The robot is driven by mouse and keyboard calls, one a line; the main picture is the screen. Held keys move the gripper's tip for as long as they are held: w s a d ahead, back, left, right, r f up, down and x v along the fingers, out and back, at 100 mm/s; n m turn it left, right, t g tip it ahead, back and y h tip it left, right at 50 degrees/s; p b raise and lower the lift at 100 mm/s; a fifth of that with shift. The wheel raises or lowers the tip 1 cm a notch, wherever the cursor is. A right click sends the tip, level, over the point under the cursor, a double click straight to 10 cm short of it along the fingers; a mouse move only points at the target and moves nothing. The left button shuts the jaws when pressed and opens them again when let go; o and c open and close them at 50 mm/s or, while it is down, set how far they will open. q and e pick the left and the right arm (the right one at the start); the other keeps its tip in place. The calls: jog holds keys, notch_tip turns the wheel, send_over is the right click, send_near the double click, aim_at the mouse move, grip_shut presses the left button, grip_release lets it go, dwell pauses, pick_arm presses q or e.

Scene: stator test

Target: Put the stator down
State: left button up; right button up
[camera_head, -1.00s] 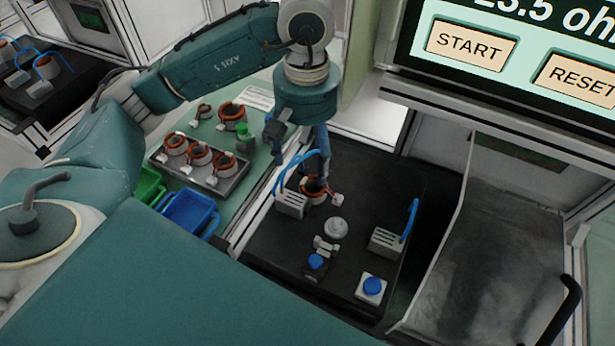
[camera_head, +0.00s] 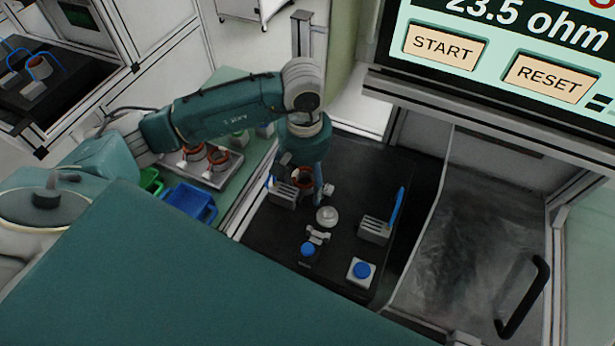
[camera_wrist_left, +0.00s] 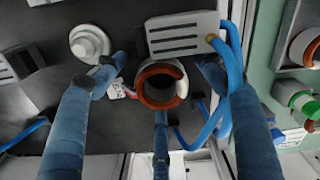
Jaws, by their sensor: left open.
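The stator (camera_head: 304,179), a white ring with copper-orange winding, is on the black test table beside the slotted grey block. It also shows in the left wrist view (camera_wrist_left: 162,101), next to the block's edge, with a white tag at its side. My left gripper (camera_head: 306,184) is over it, partly hiding it. In the left wrist view its blue fingers (camera_wrist_left: 158,82) are spread around the stator, with gaps at both sides. Whether the lower finger touches it I cannot tell. My right gripper is not in view.
The slotted grey block (camera_head: 283,194) has blue cables (camera_wrist_left: 230,75). A round silver knob (camera_head: 327,216), a blue button (camera_head: 361,270) and a second slotted block (camera_head: 374,230) stand nearby. A tray of stators (camera_head: 222,172) and a blue bin (camera_head: 190,202) are left.

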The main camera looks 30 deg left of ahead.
aim_at(308, 198)
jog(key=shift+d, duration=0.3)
pick_arm(q)
jog(key=c, duration=1.7)
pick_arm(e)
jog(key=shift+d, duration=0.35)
